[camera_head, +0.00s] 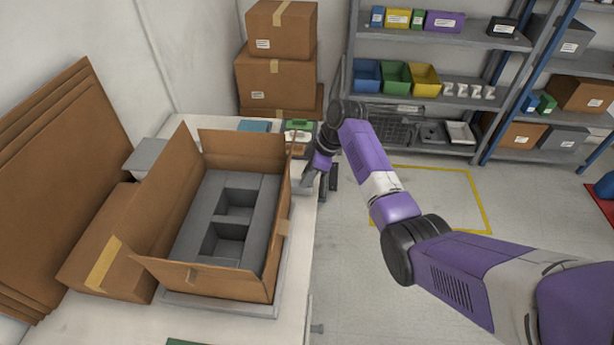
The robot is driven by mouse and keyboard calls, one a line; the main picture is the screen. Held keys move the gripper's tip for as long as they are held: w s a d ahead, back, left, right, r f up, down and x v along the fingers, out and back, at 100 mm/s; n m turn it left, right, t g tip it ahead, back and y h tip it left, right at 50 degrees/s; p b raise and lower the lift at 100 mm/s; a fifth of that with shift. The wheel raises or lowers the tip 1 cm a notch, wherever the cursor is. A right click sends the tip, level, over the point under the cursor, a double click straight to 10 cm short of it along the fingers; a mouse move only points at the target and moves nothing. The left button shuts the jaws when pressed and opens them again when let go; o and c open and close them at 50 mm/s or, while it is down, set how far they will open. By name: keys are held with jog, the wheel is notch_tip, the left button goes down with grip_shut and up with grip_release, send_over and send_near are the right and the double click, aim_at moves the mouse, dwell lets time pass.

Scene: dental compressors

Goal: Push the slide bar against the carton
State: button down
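The open brown carton (208,279) stands on the workbench with its flaps up and out. A grey foam insert (258,214) with two square hollows lies inside it. My gripper (320,180) is low at the right edge of the bench, beside the carton's far right corner. Dark finger parts show there, but they are small and partly overlapped, so I cannot tell how far apart they are. A small light grey piece (301,174) shows between the carton and my gripper. It may be part of the slide bar, which I cannot make out clearly; contact is also unclear.
A light grey plate (230,308) lies under the carton on the white bench (85,325). A closed box (105,250) and flat cardboard sheets (60,180) are at the left. Stacked boxes (277,82) stand behind. The floor right of the bench is clear.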

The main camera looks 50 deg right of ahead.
jog(key=c, duration=1.2)
grip_release()
jog(key=shift+s+a, duration=0.2)
jog(key=shift+o, duration=0.2)
jog(key=v, duration=0.7)
jog(key=shift+d+r+b, duration=0.2)
jog(key=shift+r+b, duration=0.15)
jog(key=shift+b, duration=0.1)
jog(key=shift+s, duration=0.15)
